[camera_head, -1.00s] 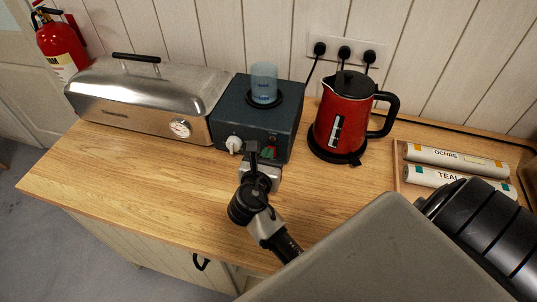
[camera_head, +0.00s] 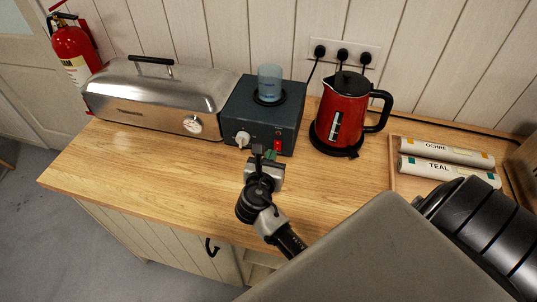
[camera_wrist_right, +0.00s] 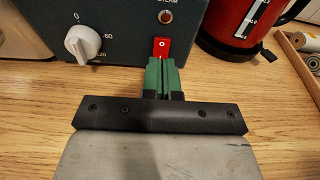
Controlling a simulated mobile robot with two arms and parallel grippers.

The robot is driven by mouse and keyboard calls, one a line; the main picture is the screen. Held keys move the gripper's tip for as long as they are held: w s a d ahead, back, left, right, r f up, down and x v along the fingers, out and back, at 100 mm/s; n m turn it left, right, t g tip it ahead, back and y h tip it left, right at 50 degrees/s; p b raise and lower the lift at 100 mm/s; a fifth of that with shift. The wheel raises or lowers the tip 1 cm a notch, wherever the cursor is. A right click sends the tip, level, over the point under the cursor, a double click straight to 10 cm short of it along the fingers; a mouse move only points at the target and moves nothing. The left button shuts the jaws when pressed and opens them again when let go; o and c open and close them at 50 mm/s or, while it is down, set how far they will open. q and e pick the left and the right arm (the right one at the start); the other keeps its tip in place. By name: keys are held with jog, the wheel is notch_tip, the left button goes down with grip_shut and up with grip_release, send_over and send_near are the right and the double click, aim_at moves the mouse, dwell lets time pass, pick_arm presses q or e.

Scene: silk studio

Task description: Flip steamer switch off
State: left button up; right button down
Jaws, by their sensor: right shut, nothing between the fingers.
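The steamer (camera_head: 262,115) is a dark blue-grey box on the wooden counter with a clear blue water bottle on top. Its front has a white dial (camera_head: 243,139) and a red rocker switch (camera_head: 277,146). In the right wrist view the red switch (camera_wrist_right: 161,47) shows a white O mark. My right gripper (camera_head: 268,154) is shut and empty, low in front of the steamer. In the right wrist view its green fingertips (camera_wrist_right: 160,62) are just below the switch and cover its lower end. I cannot tell whether they touch it. My left gripper is not in view.
A metal chafing-style box (camera_head: 160,95) stands left of the steamer and a red kettle (camera_head: 342,112) stands right. A tray (camera_head: 393,178) with labelled rolls is farther right.

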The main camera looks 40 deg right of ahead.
jog(key=shift+v, duration=0.95)
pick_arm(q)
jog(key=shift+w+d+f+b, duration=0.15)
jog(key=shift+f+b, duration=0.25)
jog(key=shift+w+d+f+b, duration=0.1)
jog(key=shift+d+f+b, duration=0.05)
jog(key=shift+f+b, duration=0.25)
pick_arm(e)
jog(key=s+a+r, duration=0.3)
jog(key=s+a, duration=0.1)
jog(key=a, duration=0.1)
jog(key=shift+r, duration=0.3)
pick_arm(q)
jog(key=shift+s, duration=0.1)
pick_arm(e)
jog(key=shift+s, duration=0.15)
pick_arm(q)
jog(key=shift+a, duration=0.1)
